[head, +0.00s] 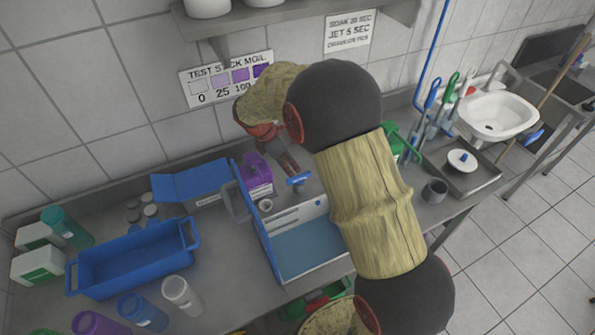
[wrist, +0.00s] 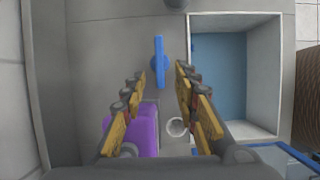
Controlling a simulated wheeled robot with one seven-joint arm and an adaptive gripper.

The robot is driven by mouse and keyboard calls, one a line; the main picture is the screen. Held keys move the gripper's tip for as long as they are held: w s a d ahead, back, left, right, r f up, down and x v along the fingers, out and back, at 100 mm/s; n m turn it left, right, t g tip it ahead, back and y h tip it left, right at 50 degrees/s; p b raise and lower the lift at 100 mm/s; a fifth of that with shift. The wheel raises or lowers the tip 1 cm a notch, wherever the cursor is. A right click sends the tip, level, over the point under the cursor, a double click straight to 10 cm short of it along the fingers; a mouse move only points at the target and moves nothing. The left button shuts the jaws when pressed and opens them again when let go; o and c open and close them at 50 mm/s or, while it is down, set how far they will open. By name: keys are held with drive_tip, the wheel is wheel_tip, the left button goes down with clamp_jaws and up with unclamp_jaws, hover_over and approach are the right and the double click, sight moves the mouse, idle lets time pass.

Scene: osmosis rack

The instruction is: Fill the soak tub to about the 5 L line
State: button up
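A tub (head: 300,214) with white inner walls and a blue outer side stands on the steel counter below my arm. Its inside looks blue; I cannot tell whether that is water or the floor, and no 5 L line is readable. It shows at right in the wrist view (wrist: 273,80). A blue lever (head: 299,179), apparently a tap handle, is beside the tub; in the wrist view it (wrist: 160,62) lies just beyond and between my fingertips. My gripper (head: 288,163) is open and empty above it (wrist: 160,75); contact is not visible.
A purple jug (head: 257,176) stands close to the gripper, with a small round cup (head: 265,205) by it. A blue handled tray (head: 130,262), several bottles and white boxes are at left. A grey cup (head: 434,190) and white sink (head: 497,114) are at right.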

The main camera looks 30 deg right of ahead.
sight(298, 175)
drive_tip(key=shift+b+x, duration=0.6)
drive_tip(key=shift+x, duration=3.35)
drive_tip(key=shift+c, duration=1.4)
drive_tip(key=shift+r, duration=0.15)
clamp_jaws()
drive_tip(key=shift+w, duration=0.1)
